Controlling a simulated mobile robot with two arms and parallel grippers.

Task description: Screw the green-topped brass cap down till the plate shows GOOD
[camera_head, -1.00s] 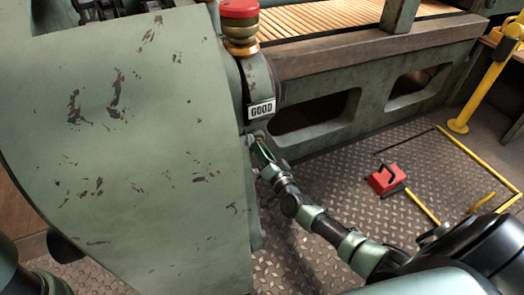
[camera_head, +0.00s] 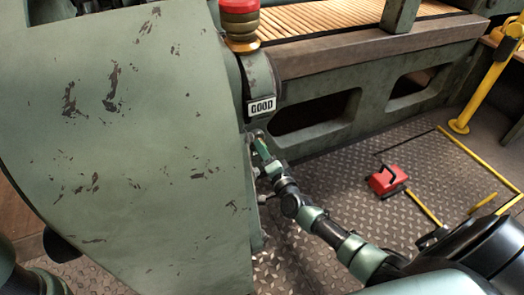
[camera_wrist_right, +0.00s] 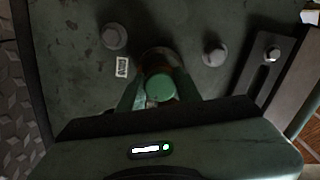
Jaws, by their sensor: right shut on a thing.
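In the right wrist view the green-topped brass cap (camera_wrist_right: 160,87) sits between the fingers of my right gripper (camera_wrist_right: 160,94), which is shut on it. Only its round green top and a little of its side show. A small pale plate (camera_wrist_right: 122,67) is beside it, its lettering too small to read. In the head view my right gripper (camera_head: 262,145) reaches the edge of the large green housing, and the cap is hardly visible there. My left gripper is out of view.
A red-topped stack (camera_head: 240,22) with a brass base stands above the GOOD plate. Grey bolt heads (camera_wrist_right: 115,36) flank the cap. A red box (camera_head: 386,180) with a black handle lies on the tread-plate floor. A yellow post (camera_head: 487,85) stands at the right.

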